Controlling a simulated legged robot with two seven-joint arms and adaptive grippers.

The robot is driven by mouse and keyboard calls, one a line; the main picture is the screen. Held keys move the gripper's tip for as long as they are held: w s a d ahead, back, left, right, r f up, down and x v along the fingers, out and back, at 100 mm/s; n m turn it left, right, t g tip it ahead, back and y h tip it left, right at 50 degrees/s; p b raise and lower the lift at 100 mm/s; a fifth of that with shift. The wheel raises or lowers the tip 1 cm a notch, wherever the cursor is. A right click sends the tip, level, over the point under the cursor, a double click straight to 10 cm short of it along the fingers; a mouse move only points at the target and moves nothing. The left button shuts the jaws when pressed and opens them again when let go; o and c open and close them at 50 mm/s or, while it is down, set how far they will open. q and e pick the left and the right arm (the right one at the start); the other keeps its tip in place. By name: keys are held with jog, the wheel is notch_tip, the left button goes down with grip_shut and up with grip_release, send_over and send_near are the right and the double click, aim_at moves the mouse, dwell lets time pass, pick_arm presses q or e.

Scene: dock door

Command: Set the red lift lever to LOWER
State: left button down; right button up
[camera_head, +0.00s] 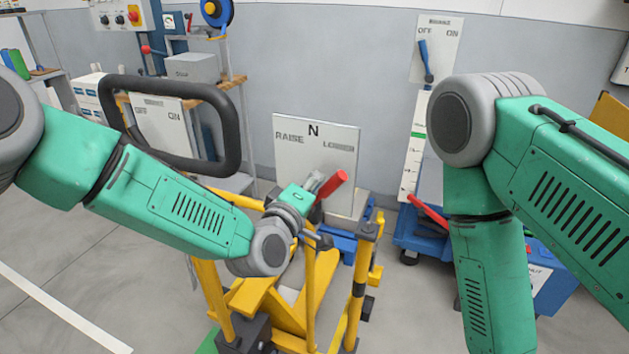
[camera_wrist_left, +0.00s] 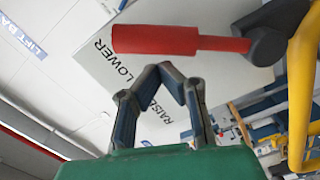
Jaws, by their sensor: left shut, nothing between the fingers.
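The red lift lever (camera_head: 331,185) stands in front of a white panel (camera_head: 340,165) marked RAISE, N and LOWER. Its handle tilts up and to the right, towards the LOWER side. The handle also shows in the left wrist view (camera_wrist_left: 180,40), reaching left from a dark hub and lying near the word LOWER. My left gripper (camera_head: 316,181) is just left of the handle. In the left wrist view its fingertips (camera_wrist_left: 168,68) meet with nothing between them, close to the handle; contact is not clear. The lever's base is partly hidden in the head view. My right gripper is out of view.
A yellow frame (camera_head: 355,285) rises around the lever's lower part. A blue lever on an OFF/ON panel (camera_head: 436,50) is on the back wall. Another OFF/ON panel (camera_head: 160,125) stands left, behind a dark loop. A blue cart (camera_head: 405,230) is at right.

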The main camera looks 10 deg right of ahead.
pick_arm(q)
jog(key=shift+s+d+f, duration=0.1)
jog(key=shift+d, duration=0.5)
jog(key=shift+s+a, duration=0.1)
jog(key=shift+a, duration=0.05)
jog(key=v, duration=1.1)
jog(key=s+a+f+m+g+y, duration=0.2)
jog(key=s+a+f+g+y, duration=0.15)
jog(key=s+a+f, duration=0.55)
jog(key=s+a+f+m+g+y, duration=0.2)
jog(key=s+a+f+m+g, duration=0.3)
jog(key=f, duration=0.8)
jog(key=s+a+f+g+y, duration=0.2)
jog(key=s+a+f, duration=0.1)
jog(key=s+a, duration=0.5)
jog(key=s+a+f+g+y, duration=0.3)
jog(key=s+a, duration=0.5)
jog(key=a, duration=0.4)
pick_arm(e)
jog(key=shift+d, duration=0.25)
pick_arm(q)
jog(key=shift+w+f, duration=0.1)
jog(key=shift+w, duration=0.1)
